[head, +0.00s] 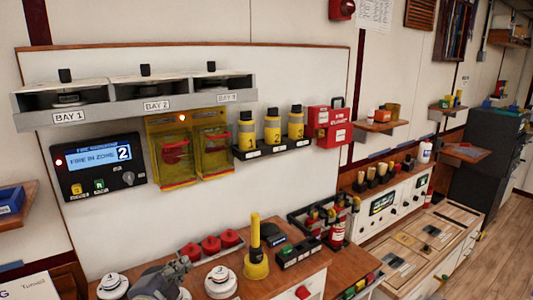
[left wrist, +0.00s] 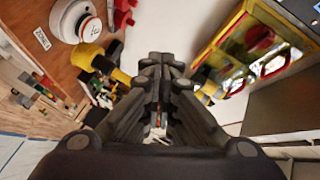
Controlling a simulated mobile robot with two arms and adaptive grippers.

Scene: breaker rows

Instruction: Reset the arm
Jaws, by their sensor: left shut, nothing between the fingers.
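My left gripper (head: 172,272) shows at the bottom of the head view, low over the front worktop, between white round detectors. In the left wrist view the left gripper's fingers (left wrist: 160,62) are together and hold nothing. A white detector (left wrist: 75,20) and a yellow and black tool (left wrist: 104,62) show beside them there. The yellow-framed covers with red handles (left wrist: 262,38) show at right. My right gripper is in neither view.
On the wall are a fire panel (head: 98,167) reading "FIRE IN ZONE 2", bay shelf (head: 135,100), yellow covers (head: 188,150) and yellow cylinders (head: 272,127). A yellow plunger-like tool (head: 256,250), red caps (head: 211,245) and extinguishers (head: 338,225) crowd the worktop. Floor shows at far right.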

